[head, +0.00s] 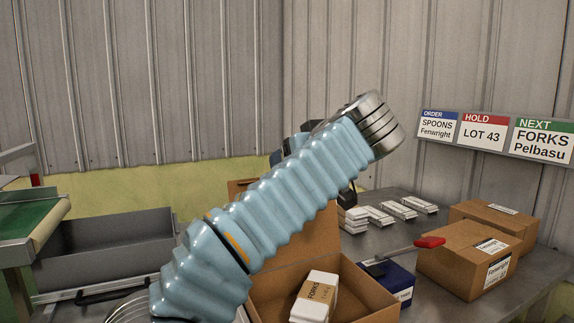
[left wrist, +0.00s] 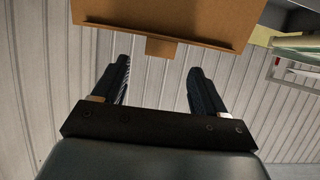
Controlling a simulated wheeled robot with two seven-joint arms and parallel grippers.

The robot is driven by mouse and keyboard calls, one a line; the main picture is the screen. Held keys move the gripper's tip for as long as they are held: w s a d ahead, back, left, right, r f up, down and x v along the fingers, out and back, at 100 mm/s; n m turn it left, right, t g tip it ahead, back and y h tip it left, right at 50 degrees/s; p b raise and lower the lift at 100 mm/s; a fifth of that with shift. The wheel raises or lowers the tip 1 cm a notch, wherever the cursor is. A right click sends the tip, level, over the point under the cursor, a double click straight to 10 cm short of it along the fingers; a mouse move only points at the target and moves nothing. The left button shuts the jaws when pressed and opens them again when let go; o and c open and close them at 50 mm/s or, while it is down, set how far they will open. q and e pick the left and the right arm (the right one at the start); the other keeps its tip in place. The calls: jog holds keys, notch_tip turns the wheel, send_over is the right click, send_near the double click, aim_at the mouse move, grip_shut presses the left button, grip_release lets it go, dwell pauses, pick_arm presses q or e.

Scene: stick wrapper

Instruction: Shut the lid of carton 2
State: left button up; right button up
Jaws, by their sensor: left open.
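An open brown carton (head: 365,288) stands at the bottom middle of the head view; no number shows on it. A white pack labelled FORKS (head: 315,296) is inside. Its lid (head: 312,238) stands raised at the back, partly hidden by my left arm. In the left wrist view the lid (left wrist: 165,22) spans the top, with a small tab (left wrist: 162,47) pointing between the fingers. My left gripper (left wrist: 160,66) is open and empty, its fingertips apart from the lid's edge. In the head view its fingers are mostly hidden behind the arm. My right gripper is not in view.
Two closed cartons (head: 468,262) sit at the right on the grey table (head: 540,282). A blue box (head: 397,280) and a red-handled tool (head: 428,243) are beside the open carton. Several white packs (head: 380,216) lie behind. A grey bin (head: 110,240) is at the left.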

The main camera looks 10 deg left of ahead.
pick_arm(q)
jog(key=x, duration=0.5)
jog(key=shift+w+a+f, duration=0.15)
jog(key=shift+w, duration=0.1)
grip_shut()
